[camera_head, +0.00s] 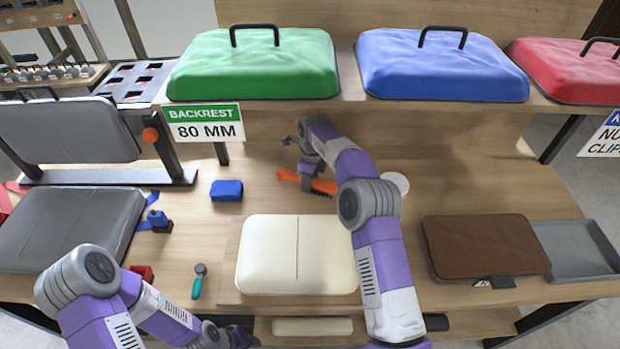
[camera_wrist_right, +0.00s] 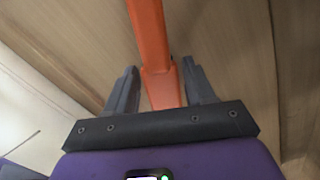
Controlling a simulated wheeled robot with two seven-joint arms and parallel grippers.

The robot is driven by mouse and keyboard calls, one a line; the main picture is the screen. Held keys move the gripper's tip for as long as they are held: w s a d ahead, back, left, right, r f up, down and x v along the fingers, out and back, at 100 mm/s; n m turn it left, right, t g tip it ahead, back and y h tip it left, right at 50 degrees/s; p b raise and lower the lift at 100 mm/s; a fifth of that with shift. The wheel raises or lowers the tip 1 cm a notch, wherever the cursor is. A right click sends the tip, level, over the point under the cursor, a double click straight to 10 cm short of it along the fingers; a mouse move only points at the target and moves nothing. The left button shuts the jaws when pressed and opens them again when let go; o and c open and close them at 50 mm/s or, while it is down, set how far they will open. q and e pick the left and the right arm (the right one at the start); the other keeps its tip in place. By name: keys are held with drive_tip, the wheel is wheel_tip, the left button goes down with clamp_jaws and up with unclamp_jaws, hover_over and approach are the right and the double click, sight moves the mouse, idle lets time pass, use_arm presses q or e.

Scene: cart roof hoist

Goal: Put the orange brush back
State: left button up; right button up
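The orange brush (camera_head: 323,187) lies at the back of the wooden workbench, under the raised shelf; part of it is hidden by my right arm. My right gripper (camera_head: 308,178) is over it. In the right wrist view the orange handle (camera_wrist_right: 160,85) runs between the two dark fingers of my right gripper (camera_wrist_right: 161,82). The fingers stand apart, with narrow gaps beside the handle. My left gripper (camera_head: 232,338) is low at the bottom edge, partly cut off, and its fingers are not clear.
A cream pad (camera_head: 290,255), blue block (camera_head: 227,190), teal-handled tool (camera_head: 197,283) and brown pad (camera_head: 480,245) lie on the bench. A white disc (camera_head: 397,183) is right of my right forearm. Green (camera_head: 255,65) and blue (camera_head: 440,65) cushions sit on the shelf above.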

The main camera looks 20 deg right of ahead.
drive_tip(key=shift+o, duration=0.9)
wheel_tip(320, 180, up, 8)
drive_tip(key=p, duration=0.2)
drive_tip(key=shift+s+d+f+p, duration=0.1)
drive_tip(key=shift+s+d+p, duration=0.05)
drive_tip(key=shift+p, duration=0.15)
